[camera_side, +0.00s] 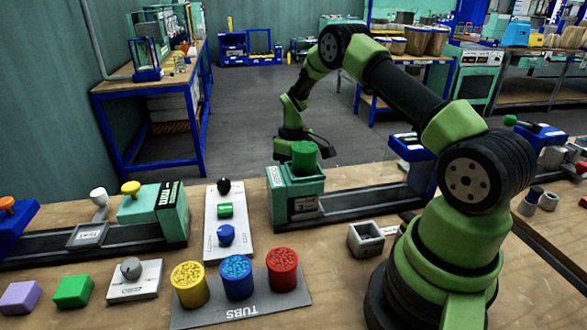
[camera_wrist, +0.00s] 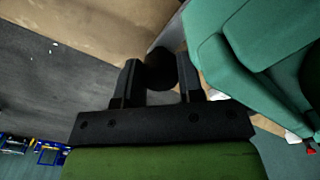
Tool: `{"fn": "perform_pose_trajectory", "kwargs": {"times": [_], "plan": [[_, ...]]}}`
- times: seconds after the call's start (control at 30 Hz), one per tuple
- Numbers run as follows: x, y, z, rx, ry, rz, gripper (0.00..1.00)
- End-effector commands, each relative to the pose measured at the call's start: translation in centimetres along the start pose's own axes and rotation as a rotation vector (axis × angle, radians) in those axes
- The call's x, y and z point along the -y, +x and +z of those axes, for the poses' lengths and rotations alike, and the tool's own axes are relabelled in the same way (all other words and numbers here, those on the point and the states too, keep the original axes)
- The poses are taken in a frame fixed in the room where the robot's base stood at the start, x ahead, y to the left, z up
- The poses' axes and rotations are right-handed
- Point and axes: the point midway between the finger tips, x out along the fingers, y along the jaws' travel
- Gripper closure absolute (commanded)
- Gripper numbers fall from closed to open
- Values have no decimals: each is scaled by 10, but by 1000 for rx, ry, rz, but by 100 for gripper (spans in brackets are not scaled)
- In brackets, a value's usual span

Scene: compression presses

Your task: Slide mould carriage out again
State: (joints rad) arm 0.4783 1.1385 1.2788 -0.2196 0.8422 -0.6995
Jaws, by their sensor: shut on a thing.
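My gripper (camera_wrist: 160,88) is shut on a round black knob (camera_wrist: 161,66), which sits between its two dark fingers in the wrist view. In the side view my gripper (camera_side: 321,148) is low at the green press (camera_side: 297,193), partly behind the green cylinder on the press top. The press stands at the left end of a dark rail (camera_side: 365,202), which runs right to a blue end block (camera_side: 409,149). The press body (camera_wrist: 240,45) also shows at the right of the wrist view, close beside the fingers. I cannot make out the mould carriage under the knob.
Another press (camera_side: 160,210) with a yellow knob stands at left, with a grey carriage (camera_side: 88,235) on its rail. Yellow, blue and red tubs (camera_side: 282,270) and a small grey block (camera_side: 366,240) are in front.

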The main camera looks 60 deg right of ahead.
Motion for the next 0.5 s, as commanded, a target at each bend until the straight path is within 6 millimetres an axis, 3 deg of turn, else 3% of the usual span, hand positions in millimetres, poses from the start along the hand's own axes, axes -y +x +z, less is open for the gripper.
{"fn": "perform_pose_trajectory", "kwargs": {"times": [0.17, 0.5], "plan": [[-9, 0, 8, 1, 5, -1, 100], [-70, 0, 69, 0, 8, 1, 100]]}}
